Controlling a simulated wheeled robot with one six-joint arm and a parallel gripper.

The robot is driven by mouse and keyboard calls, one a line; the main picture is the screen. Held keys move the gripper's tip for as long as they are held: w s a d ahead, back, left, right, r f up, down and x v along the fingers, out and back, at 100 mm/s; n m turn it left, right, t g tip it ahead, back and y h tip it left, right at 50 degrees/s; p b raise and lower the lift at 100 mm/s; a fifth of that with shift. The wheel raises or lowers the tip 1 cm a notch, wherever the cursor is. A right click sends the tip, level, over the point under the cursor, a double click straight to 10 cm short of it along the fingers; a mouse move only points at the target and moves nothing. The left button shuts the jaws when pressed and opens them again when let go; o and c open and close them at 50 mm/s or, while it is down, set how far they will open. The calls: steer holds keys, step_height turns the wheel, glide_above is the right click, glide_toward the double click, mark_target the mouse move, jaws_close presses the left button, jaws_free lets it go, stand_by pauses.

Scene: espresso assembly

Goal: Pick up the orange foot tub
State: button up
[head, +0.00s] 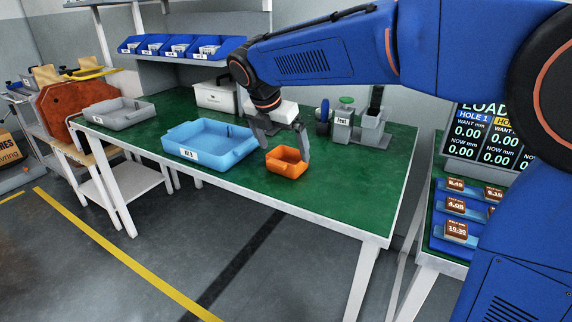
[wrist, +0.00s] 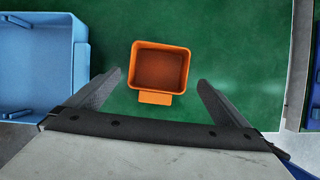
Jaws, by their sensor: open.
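The orange foot tub (head: 288,163) is a small open box standing upright on the green table, just right of the blue bin. In the wrist view the tub (wrist: 160,68) looks empty, with a tab on its near side. My gripper (head: 279,150) is open above the tub. In the wrist view the two fingers of my gripper (wrist: 160,80) are spread wide, one to each side of the tub's near part, with gaps on both sides. I see no contact with the tub.
A blue bin (head: 211,146) stands close to the left, also in the wrist view (wrist: 80,75). A grey tray (head: 119,113) is at the far left. A white box (head: 215,96) and a grey device (head: 342,124) stand behind. Bare green table (head: 345,190) lies to the right.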

mark_target(286, 156)
steer(key=shift+w+x, duration=0.1)
steer(key=shift+x, duration=1.2)
steer(key=shift+w+x, duration=0.15)
steer(key=shift+x, duration=1.15)
steer(key=shift+r, duration=0.1)
steer(key=c, duration=1)
